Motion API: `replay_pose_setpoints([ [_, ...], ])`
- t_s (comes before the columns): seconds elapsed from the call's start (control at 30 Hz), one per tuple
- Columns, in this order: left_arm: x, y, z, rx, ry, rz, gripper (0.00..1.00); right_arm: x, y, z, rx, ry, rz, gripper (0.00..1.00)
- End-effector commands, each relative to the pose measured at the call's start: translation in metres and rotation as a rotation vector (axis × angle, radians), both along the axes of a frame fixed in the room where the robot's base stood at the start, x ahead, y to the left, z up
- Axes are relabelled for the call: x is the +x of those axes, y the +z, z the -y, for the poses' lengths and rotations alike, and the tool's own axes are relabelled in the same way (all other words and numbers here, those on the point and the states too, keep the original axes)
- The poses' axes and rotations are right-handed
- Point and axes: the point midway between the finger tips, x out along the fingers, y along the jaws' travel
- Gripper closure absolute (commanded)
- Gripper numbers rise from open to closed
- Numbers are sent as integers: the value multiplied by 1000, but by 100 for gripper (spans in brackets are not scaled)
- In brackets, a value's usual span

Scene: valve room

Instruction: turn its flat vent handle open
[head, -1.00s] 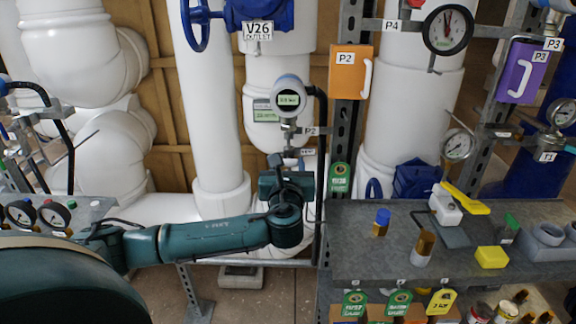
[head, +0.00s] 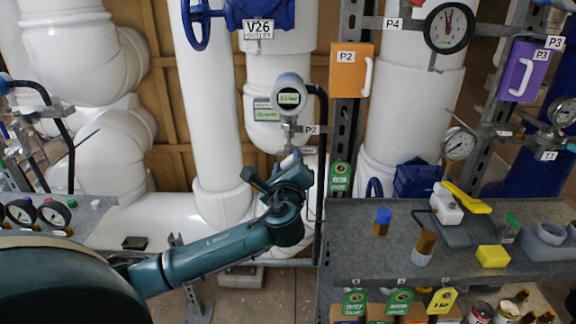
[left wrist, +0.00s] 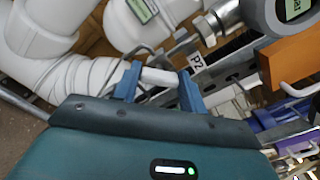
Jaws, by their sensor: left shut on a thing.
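The vent handle is a light, flat bar (left wrist: 159,77) between the two blue fingers of my left gripper (left wrist: 160,85) in the left wrist view. The fingers are shut on it, one on each side. In the head view my left gripper (head: 293,165) is tilted just below the round transmitter (head: 289,94) with a green display, by the small P2 label. The gripper hides most of the handle and fitting there. My right gripper is not in view.
A vertical black hose (head: 321,150) runs close to the right of the gripper. A grey shelf (head: 365,262) with bottles, a yellow block (head: 492,256) and tools stands at right. An orange box (head: 350,72) hangs above. White pipes (head: 215,110) stand behind.

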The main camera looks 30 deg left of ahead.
Motion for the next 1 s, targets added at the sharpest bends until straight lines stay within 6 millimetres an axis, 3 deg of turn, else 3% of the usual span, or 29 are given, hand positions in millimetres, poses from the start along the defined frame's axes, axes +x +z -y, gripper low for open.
replay_pose_setpoints([
  [0.6, -1, -3, -1, -492, 2, 301, 81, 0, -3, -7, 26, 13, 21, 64],
  [1.0, -1, -3, -2, -694, 3, 426, 81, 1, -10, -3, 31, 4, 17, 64],
])
